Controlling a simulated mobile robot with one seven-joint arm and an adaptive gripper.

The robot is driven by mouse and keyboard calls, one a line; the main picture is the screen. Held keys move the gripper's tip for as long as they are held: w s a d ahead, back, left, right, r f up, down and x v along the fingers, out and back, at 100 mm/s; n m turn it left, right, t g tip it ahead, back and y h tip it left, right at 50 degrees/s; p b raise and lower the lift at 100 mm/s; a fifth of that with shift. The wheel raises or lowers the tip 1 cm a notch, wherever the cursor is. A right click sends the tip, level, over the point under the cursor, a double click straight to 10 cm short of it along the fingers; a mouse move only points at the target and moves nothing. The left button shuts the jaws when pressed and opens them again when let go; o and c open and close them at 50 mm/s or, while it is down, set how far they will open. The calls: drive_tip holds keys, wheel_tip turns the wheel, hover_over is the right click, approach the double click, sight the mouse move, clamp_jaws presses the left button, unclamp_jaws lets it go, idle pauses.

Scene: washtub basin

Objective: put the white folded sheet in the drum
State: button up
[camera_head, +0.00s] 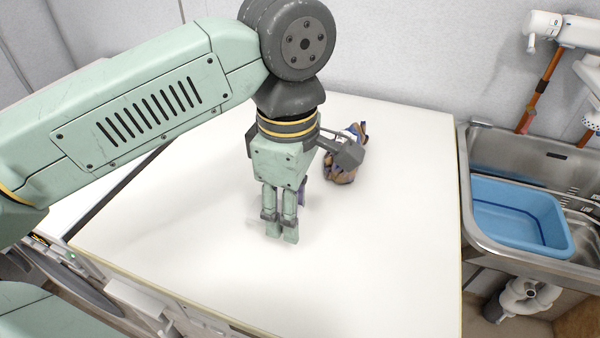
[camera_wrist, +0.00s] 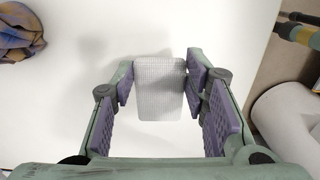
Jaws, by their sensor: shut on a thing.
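The white folded sheet (camera_wrist: 160,90) shows in the wrist view as a small pale, finely textured pad between my fingers. My gripper (camera_wrist: 158,83) is shut on it, with a purple finger pad at each side. In the head view my gripper (camera_head: 281,232) points down, low over the white top; the sheet is hard to make out there against the white. A grey curved, rounded machine part (camera_head: 75,282) shows at the lower left, below the top's front edge, partly covered by my arm. The inside of a drum cannot be seen.
A crumpled blue and brown cloth (camera_head: 343,168) lies on the white top (camera_head: 390,250) behind my gripper; it also shows in the wrist view (camera_wrist: 20,32). A steel sink (camera_head: 470,215) with a blue tub (camera_head: 520,218) stands at the right. The top's front right is clear.

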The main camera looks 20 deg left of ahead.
drive_tip(key=w, duration=0.2)
drive_tip(key=w+a+p, duration=0.1)
drive_tip(key=w, duration=0.2)
drive_tip(key=w+a+p, duration=0.1)
drive_tip(key=w, duration=0.2)
drive_tip(key=shift+w+a+f, duration=0.1)
drive_tip(key=shift+w+f, duration=0.1)
drive_tip(key=shift+f, duration=0.15)
drive_tip(key=shift+w+f, duration=0.1)
drive_tip(key=shift+w, duration=0.05)
wheel_tip(320, 180, down, 3)
drive_tip(key=shift+r+p, duration=0.1)
drive_tip(key=shift+p, duration=0.55)
drive_tip(key=shift+f, duration=0.35)
drive_tip(key=shift+f, duration=0.1)
drive_tip(key=shift+f+b, duration=0.15)
drive_tip(key=shift+b, duration=0.2)
drive_tip(key=o, duration=0.7)
drive_tip(key=shift+o, duration=0.2)
